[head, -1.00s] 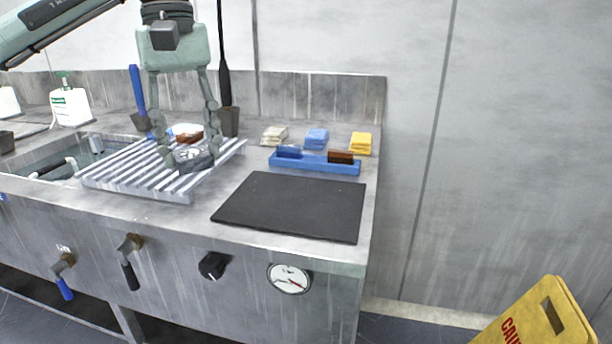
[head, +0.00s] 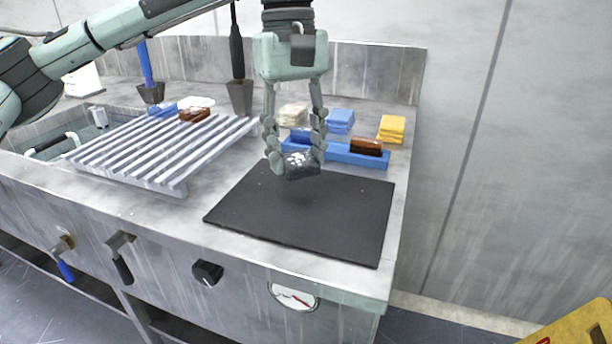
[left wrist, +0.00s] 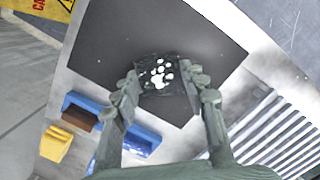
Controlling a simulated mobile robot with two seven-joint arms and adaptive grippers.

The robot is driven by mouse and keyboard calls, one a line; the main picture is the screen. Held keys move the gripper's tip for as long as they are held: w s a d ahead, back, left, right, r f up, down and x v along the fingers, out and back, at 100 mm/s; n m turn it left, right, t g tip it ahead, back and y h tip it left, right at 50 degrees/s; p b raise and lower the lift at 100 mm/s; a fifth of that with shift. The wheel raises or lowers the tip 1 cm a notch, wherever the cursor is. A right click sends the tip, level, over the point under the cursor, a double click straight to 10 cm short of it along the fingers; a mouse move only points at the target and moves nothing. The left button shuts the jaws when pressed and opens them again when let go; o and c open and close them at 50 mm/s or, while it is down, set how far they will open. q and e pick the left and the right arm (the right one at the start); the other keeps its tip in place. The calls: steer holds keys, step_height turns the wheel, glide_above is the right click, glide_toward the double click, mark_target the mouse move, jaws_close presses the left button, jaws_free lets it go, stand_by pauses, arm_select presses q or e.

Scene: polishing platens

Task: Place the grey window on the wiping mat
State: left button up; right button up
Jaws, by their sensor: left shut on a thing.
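My left gripper (head: 296,165) is shut on a small dark grey piece with white paw-like marks, the grey window (head: 302,166). It holds the window over the back part of the black wiping mat (head: 300,215). In the left wrist view the window (left wrist: 160,73) sits between the two fingertips, with the mat (left wrist: 110,45) behind it. Whether the window touches the mat or hangs just above it is hard to tell. My right gripper is not in view.
Behind the mat stands a blue tray (head: 345,155) with a blue block and a brown block (head: 366,147). Folded blue cloths (head: 341,121) and yellow cloths (head: 391,129) lie behind. A slatted rack (head: 160,150) is at left. The mat's front is clear.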

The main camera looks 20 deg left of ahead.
mark_target(306, 199)
arm_select(q)
steer(key=shift+d+f, duration=0.4)
steer(key=shift+d, duration=0.25)
step_height(306, 199, down, 4)
steer(key=shift+r, duration=0.1)
steer(key=shift+w, duration=0.1)
steer(key=shift+f, duration=0.3)
steer(key=o, duration=1.2)
steer(key=shift+r, duration=0.15)
step_height(306, 199, up, 3)
steer(key=shift+w+a+r, duration=0.1)
steer(key=shift+w, duration=0.05)
steer(key=r, duration=0.8)
steer(key=shift+w+a, duration=0.3)
steer(key=shift+w, duration=0.05)
steer(key=shift+a+r, duration=0.1)
steer(key=shift+r, duration=0.3)
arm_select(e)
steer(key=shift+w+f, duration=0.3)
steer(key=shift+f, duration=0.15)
